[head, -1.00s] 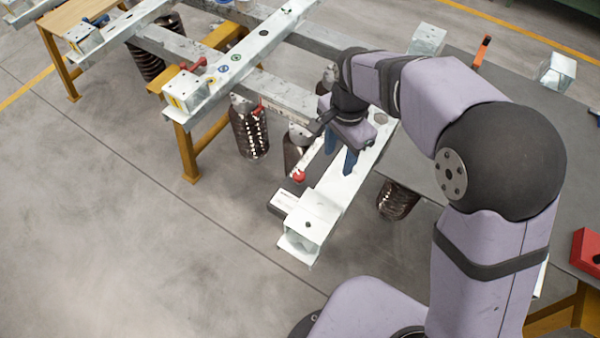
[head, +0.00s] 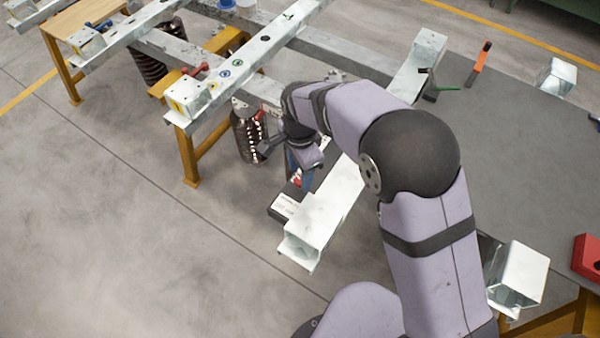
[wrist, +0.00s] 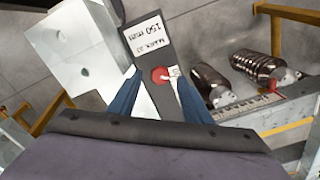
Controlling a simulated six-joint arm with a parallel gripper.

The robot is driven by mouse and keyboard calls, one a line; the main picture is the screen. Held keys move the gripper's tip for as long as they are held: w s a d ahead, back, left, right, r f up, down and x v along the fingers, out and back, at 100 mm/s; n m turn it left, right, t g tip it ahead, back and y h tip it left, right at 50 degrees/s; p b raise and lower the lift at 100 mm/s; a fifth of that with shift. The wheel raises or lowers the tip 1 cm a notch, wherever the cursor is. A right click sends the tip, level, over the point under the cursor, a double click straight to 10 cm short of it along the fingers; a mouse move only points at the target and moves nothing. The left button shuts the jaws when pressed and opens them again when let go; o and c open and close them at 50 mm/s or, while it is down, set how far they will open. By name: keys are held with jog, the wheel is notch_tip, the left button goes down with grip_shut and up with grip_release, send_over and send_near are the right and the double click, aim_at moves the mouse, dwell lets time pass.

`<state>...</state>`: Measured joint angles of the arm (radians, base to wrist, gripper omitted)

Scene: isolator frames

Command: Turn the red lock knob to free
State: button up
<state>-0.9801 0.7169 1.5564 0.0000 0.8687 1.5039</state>
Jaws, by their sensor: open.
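The red lock knob (wrist: 160,74) is on a dark bar with a white label (wrist: 147,47) reading "150 mm" in the wrist view. It shows between the two blue fingers of my gripper (wrist: 157,92), which are open with a gap on either side. In the head view a bit of the red knob (head: 296,181) shows beside the blue fingers of my gripper (head: 300,168). The rest of it is hidden there by the fingers. I cannot tell how far the fingertips are from the knob, nor its turned position.
A pale metal beam (head: 318,218) runs right beside the dark bar. Brown ribbed insulators (head: 249,137) hang from the frame to the left. Another red handle (head: 196,69) sits on the neighbouring beam. The floor in front is clear.

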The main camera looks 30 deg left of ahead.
jog(key=shift+f, duration=1)
jog(key=c, duration=1.1)
